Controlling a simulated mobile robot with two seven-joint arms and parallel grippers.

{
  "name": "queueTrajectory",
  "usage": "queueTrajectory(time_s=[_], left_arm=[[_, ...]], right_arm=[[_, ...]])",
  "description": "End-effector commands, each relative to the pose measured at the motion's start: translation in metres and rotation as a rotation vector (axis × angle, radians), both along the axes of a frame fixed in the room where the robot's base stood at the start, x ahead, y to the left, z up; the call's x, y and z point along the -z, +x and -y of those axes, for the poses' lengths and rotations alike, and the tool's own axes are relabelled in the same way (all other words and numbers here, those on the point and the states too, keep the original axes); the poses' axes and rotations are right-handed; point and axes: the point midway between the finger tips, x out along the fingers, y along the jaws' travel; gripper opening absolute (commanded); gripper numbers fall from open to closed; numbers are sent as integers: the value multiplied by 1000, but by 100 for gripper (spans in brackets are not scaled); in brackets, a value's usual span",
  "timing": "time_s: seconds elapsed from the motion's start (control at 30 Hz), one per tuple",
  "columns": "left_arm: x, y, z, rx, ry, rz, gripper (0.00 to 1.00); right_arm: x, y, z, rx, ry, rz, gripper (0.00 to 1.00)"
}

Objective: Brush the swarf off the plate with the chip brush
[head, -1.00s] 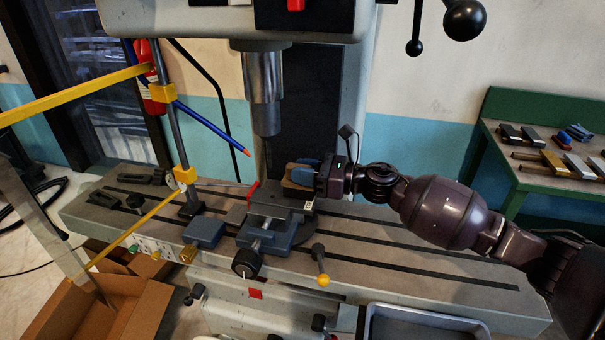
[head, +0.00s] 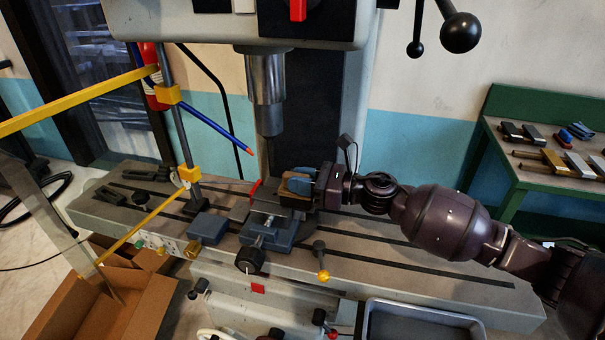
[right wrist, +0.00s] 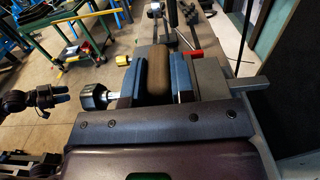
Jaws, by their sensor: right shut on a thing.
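My right gripper (head: 300,187) reaches in from the right, over the back right of the grey-blue vise (head: 282,236). It is shut on the chip brush, whose brown body shows between the blue finger pads in the right wrist view (right wrist: 158,76). The plate cannot be told clearly from the vise top beneath the hand, and no swarf can be made out. What seems to be my left gripper (right wrist: 56,96), dark with blue pads, shows at left in the right wrist view, its opening unclear.
The drill spindle (head: 267,95) hangs just behind the vise. A post with yellow clamps (head: 167,95) and a blue hose with orange tip (head: 220,130) stand left. A cardboard box (head: 115,310) is front left, a metal tray (head: 420,322) front right. The slotted table (head: 440,262) is clear at right.

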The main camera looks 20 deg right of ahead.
Motion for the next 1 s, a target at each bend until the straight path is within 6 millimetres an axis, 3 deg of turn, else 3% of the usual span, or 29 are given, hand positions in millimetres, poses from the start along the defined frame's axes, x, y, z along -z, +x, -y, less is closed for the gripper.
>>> queueTrajectory(time_s=[0.47, 1.0], left_arm=[[-5, 1, 0, 0, 0, 2, 43], [-38, 2, 0, 0, 0, 9, 43]], right_arm=[[-1, -6, -4, 0, 1, 0, 0], [-15, -38, -26, 0, 1, 1, 0]])
